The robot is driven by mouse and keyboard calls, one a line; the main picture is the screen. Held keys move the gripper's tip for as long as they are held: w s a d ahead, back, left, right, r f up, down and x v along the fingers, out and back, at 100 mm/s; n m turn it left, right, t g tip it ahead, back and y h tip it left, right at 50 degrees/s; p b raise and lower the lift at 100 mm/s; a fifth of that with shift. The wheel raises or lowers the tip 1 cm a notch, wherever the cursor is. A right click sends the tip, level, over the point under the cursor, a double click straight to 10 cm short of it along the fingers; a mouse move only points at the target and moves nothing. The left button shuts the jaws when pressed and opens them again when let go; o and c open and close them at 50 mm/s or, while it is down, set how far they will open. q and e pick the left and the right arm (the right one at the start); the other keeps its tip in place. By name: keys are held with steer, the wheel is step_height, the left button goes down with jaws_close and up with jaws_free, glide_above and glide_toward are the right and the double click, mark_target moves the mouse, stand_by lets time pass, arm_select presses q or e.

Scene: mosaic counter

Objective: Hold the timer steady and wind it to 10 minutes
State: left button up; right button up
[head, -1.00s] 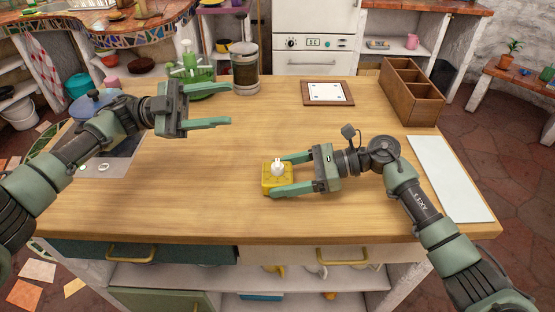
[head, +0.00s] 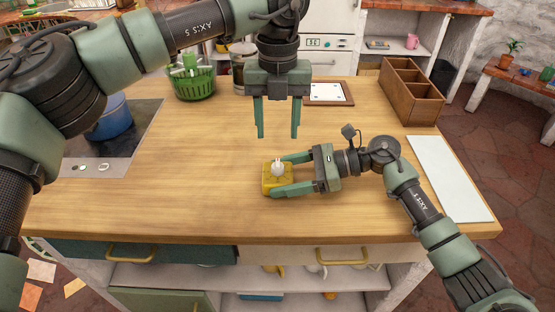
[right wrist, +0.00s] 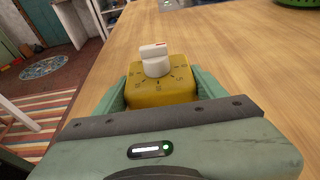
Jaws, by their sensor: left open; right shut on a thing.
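The timer is a yellow block with a white knob on top; its yellow body (head: 270,186) sits on the wooden counter. In the right wrist view the timer (right wrist: 160,92) shows dark marks around the white knob (right wrist: 155,60), which has a small red mark. My right gripper (head: 281,176) is shut on the timer's body, one finger on each side. My left gripper (head: 277,136) is open and empty, fingers pointing down, above the counter and behind the timer. It is apart from the knob. The dial reading is too small to tell.
A wooden divided box (head: 411,95) and a white panel (head: 450,178) are at the right. A framed card (head: 328,92), a green basket (head: 195,85) and a jar (head: 239,72) stand at the back. A blue pot (head: 108,120) is on the left hob. The counter around the timer is clear.

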mark_target(277, 162)
arm_select(q)
step_height(277, 162, down, 10)
steer(key=shift+r, duration=0.15)
steer(key=shift+c, duration=0.3)
jaws_close()
